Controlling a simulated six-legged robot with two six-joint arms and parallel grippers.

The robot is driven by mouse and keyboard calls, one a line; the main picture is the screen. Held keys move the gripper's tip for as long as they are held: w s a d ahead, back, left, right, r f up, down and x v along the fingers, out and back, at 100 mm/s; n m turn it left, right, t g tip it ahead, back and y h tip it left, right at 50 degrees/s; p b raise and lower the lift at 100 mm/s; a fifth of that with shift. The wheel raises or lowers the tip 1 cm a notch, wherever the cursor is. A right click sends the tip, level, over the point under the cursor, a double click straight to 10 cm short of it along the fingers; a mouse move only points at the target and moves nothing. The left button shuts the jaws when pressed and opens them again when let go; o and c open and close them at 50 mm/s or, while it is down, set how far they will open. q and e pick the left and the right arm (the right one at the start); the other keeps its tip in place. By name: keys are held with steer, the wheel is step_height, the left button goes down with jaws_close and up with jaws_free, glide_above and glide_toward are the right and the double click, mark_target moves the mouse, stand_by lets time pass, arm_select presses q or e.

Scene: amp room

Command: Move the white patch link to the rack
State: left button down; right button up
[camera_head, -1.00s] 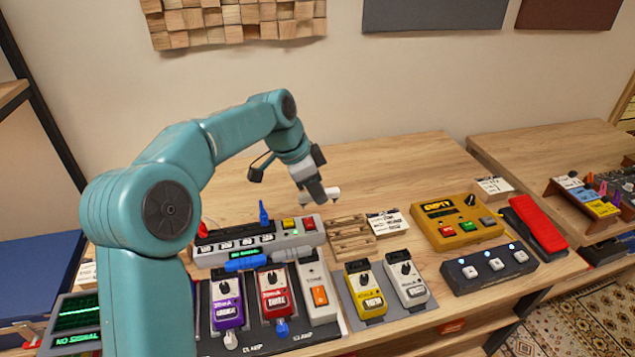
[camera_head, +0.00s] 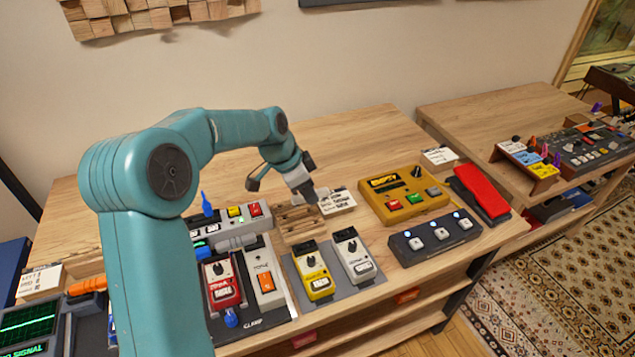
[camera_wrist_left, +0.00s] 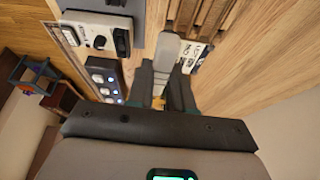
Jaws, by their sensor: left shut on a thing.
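My left gripper (camera_head: 306,194) is shut on the white patch link (camera_wrist_left: 166,52), a small pale piece that shows between the fingers in the left wrist view. In the head view the link is mostly hidden by the gripper and hard to separate from the white card behind. The wooden rack (camera_head: 297,222), a slatted block, lies just below and left of the gripper. Its slats (camera_wrist_left: 208,16) show at the top of the left wrist view. The gap between link and rack cannot be judged exactly. My right gripper is out of view.
A printed white card (camera_head: 338,203) lies right of the rack. Yellow (camera_head: 314,272) and white pedals (camera_head: 354,256) stand in front. A yellow box (camera_head: 402,196) and a dark switch unit (camera_head: 435,238) sit to the right. Bare wood lies behind the rack.

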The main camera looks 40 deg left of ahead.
arm_select(q)
steer(key=shift+s+a+f, duration=0.2)
steer(key=shift+s+a, duration=0.25)
steer(key=shift+a, duration=0.2)
steer(key=b, duration=0.5)
glide_above(306, 224)
steer(key=s, duration=0.1)
steer(key=shift+n, duration=0.3)
steer(key=shift+s+a+f, duration=0.1)
steer(key=shift+a+f, duration=0.1)
steer(key=shift+f, duration=1.6)
steer(key=shift+s+a+f, duration=0.1)
steer(key=shift+a+f, duration=0.05)
steer(key=shift+f, duration=1.65)
steer(key=shift+b, duration=0.35)
steer(key=shift+f, duration=0.15)
steer(key=shift+f+b, duration=0.35)
steer(key=shift+b, duration=0.15)
steer(key=shift+f+b, duration=0.5)
steer(key=shift+b, duration=0.15)
